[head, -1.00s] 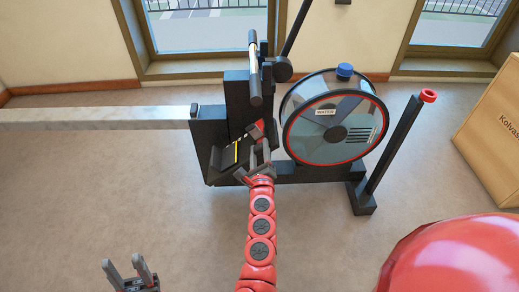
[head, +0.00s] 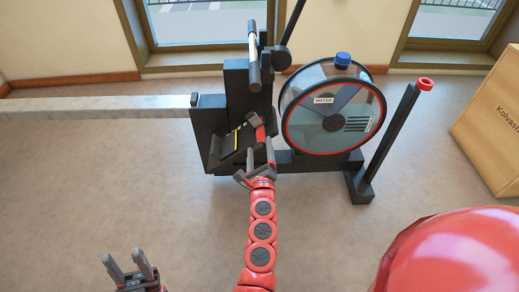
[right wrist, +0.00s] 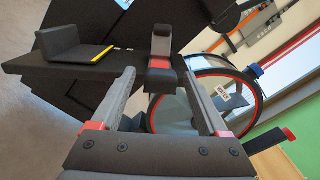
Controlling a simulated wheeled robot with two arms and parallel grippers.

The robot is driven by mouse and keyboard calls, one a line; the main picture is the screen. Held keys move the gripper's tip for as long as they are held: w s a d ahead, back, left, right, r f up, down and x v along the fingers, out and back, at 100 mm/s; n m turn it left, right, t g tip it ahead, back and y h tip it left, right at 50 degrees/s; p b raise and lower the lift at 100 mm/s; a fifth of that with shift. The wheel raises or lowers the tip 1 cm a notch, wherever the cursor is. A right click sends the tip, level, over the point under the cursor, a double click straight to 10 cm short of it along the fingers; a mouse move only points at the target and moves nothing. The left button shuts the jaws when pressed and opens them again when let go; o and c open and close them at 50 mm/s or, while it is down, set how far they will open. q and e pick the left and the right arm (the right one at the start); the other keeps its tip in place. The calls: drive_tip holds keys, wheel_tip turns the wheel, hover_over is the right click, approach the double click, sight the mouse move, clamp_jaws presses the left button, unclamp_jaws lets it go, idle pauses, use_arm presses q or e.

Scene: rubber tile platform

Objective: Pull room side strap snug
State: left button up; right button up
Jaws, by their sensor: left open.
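The rowing machine's black foot plate (head: 232,142) has a yellow line and stands left of the water tank. A short strap with a red part (head: 258,125) and a dark part rises beside it; in the right wrist view the strap (right wrist: 160,50) shows dark with a red band. My right gripper (head: 260,150) is at the strap. In the right wrist view its fingers (right wrist: 160,76) are apart, with the strap's red band between or just beyond the tips; I cannot tell if they touch it. My left gripper (head: 126,258) is open and empty at the lower left, far from the machine.
The round water tank (head: 333,118) with a red rim is right of the strap. A black post (head: 393,140) with a red cap stands further right. A grey rail (head: 95,108) runs left. A handle (head: 253,55) is above. A wooden box (head: 490,130) is far right.

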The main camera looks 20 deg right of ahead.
drive_tip(key=p+v, duration=0.3)
drive_tip(key=v, duration=0.9)
drive_tip(key=shift+r, duration=0.1)
